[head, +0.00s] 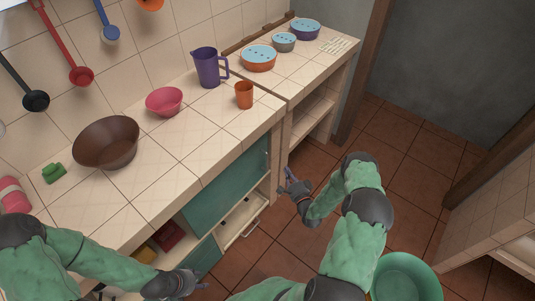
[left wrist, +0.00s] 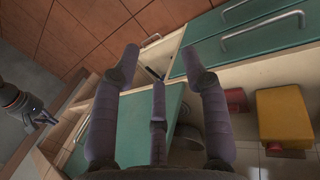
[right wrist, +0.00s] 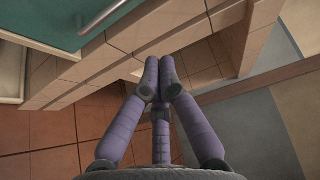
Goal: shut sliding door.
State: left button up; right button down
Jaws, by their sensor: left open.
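The teal sliding door (head: 228,188) stands under the counter's front edge, toward its right end. In the left wrist view the door (left wrist: 135,125) shows behind my fingers, with the open shelf space beside it. My left gripper (head: 195,284) is in front of the cabinet, low and left of the door in the head view. It is open and empty in the left wrist view (left wrist: 160,58). My right gripper (head: 287,182) is right of the door, near the counter's end. Its fingertips meet with nothing visible between them in the right wrist view (right wrist: 158,85).
A red item (left wrist: 236,100) and a yellow item (left wrist: 284,113) sit in the open shelf. Teal drawers (left wrist: 255,38) with metal handles lie below it. Bowls, a purple jug (head: 208,67) and an orange cup (head: 244,95) stand on the counter. A green tub (head: 405,278) is on the floor.

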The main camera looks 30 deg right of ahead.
pick_arm(q)
jog(key=shift+s+d+f+b, duration=0.1)
jog(key=shift+s+f+b, duration=0.15)
jog(key=shift+f+b, duration=0.55)
jog(key=shift+s+d+f+b, duration=0.1)
jog(key=shift+s+f+b, duration=0.1)
jog(key=shift+f+b, duration=0.6)
pick_arm(e)
jog(key=w+a, duration=0.2)
jog(key=w, duration=0.7)
jog(key=shift+r, duration=0.25)
pick_arm(q)
jog(key=shift+a+r, duration=0.1)
